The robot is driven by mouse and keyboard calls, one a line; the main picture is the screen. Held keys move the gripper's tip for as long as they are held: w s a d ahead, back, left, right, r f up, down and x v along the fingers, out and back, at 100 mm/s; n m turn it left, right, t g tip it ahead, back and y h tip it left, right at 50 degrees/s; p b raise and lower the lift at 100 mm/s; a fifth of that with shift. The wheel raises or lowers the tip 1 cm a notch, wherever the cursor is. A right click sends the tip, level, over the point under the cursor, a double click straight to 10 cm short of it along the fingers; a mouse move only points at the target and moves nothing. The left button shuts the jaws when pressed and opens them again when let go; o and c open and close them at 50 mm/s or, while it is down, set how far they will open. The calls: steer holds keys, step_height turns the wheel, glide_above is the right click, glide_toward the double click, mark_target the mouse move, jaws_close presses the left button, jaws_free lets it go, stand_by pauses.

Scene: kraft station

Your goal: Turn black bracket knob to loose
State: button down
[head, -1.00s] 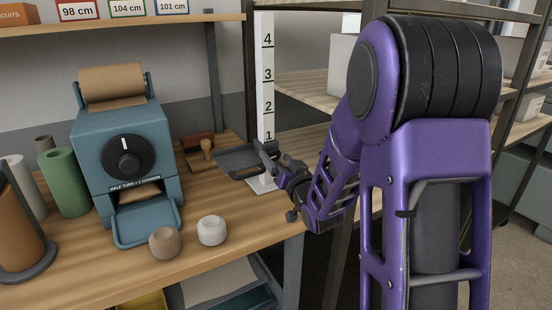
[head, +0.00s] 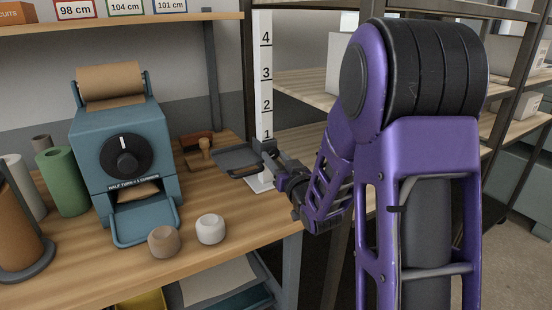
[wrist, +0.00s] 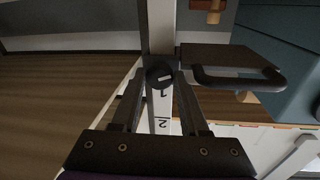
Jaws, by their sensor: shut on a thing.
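The black bracket knob (wrist: 160,75) is round with a short white mark, seen in the wrist view in front of the white numbered post. The dark bracket (wrist: 222,58) has a tray and a bar handle. It juts out beside the post; in the head view the bracket (head: 238,158) sits low on the post, just below the 1. My gripper (wrist: 159,78) has one finger on each side of the knob and is shut on it. In the head view my gripper (head: 274,160) reaches the bracket from the right and hides the knob.
A teal dispenser (head: 118,125) with its own black dial stands left of the bracket. A wooden-handled stamp (head: 206,152) lies behind the bracket. Shelf uprights are close to my arm.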

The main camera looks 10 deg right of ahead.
steer(key=shift+n, duration=0.3)
steer(key=shift+c, duration=2.2)
jaws_free()
